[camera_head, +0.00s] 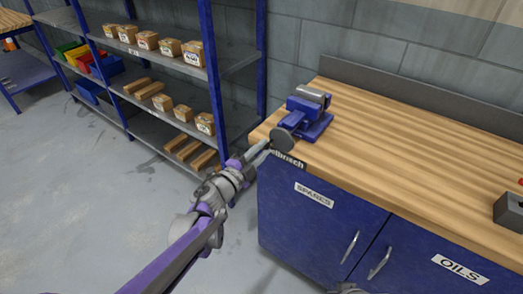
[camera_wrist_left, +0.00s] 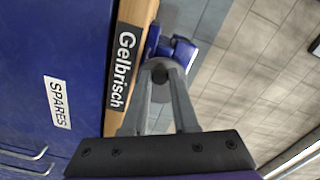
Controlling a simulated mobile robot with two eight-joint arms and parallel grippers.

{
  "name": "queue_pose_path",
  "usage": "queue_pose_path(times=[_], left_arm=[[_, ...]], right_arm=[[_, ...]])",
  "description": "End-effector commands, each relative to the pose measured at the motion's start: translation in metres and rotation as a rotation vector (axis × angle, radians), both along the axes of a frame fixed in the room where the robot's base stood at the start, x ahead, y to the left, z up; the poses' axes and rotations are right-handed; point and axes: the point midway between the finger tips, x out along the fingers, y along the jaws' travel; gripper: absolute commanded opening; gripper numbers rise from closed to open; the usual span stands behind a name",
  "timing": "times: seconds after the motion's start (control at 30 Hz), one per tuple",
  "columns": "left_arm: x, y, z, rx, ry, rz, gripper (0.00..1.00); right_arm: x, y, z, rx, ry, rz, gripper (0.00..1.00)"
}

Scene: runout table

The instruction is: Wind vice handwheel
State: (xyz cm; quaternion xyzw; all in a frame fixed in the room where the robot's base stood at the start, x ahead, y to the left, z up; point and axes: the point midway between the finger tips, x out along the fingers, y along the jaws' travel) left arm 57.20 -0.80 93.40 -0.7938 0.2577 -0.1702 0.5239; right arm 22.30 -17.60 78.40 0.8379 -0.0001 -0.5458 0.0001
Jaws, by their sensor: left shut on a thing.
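The blue vice (camera_head: 312,113) is mounted on the wooden bench near its left front corner. The fingers hide part of the wheel. My right gripper's fingers do not show in either view.
Blue cabinet doors with handles (camera_head: 380,262) are below. A blue shelf rack (camera_head: 212,75) with boxes stands behind at the left. Open floor (camera_head: 80,200) lies left.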

Motion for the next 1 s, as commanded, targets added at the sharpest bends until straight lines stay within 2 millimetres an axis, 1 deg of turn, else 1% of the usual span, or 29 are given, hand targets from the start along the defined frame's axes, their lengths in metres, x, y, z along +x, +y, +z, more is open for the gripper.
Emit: queue_pose_path(times=[0.17, 0.3, 0.43, 0.77, 0.9, 1.0], left_arm=[[-0.001, -0.001, -0.002, -0.019, 0.014, -0.002, 0.0], [-0.002, -0.003, -0.008, -0.143, 0.105, -0.003, 0.0], [-0.003, -0.004, -0.009, -0.228, 0.167, -0.003, 0.0], [-0.004, -0.005, -0.009, -0.258, 0.188, -0.003, 0.0], [-0.005, -0.008, -0.014, -0.382, 0.279, -0.002, 0.0], [-0.006, -0.009, -0.016, -0.458, 0.334, -0.002, 0.0]], right_arm=[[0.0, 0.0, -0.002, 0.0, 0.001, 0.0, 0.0], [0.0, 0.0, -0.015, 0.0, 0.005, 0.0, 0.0], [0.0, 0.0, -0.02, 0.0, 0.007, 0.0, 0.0], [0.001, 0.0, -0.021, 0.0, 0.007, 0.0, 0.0], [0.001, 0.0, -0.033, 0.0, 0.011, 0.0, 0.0], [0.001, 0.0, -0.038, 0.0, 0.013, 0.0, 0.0]])
